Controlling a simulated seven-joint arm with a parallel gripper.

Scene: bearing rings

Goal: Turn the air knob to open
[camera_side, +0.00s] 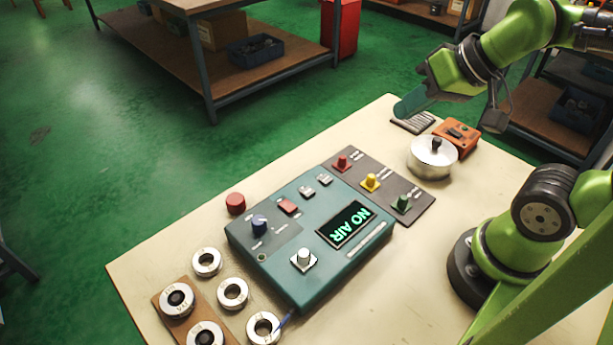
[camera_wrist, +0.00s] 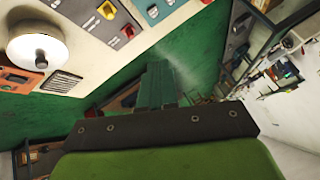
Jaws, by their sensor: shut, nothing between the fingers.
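A teal control box (camera_side: 283,279) lies on the table in the side view. Its dark display (camera_side: 345,224) shows "NO AIR" in green letters. A blue knob (camera_side: 259,225) stands on its grey panel and a silver knob (camera_side: 303,258) near its front corner; I cannot read which is the air knob. A dark plate (camera_side: 385,187) beside the box carries a red, a yellow and a green knob. My gripper (camera_side: 405,108) is shut and empty, raised above the table's far end, well apart from the box. Its teal fingers (camera_wrist: 157,85) show in the wrist view.
A round silver pot-like part (camera_side: 432,158) with a dark knob, an orange box (camera_side: 456,135) and a grey slotted plate (camera_side: 413,122) sit near the far end. Several steel rings (camera_side: 232,293) and a red button (camera_side: 235,203) lie beside the control box.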

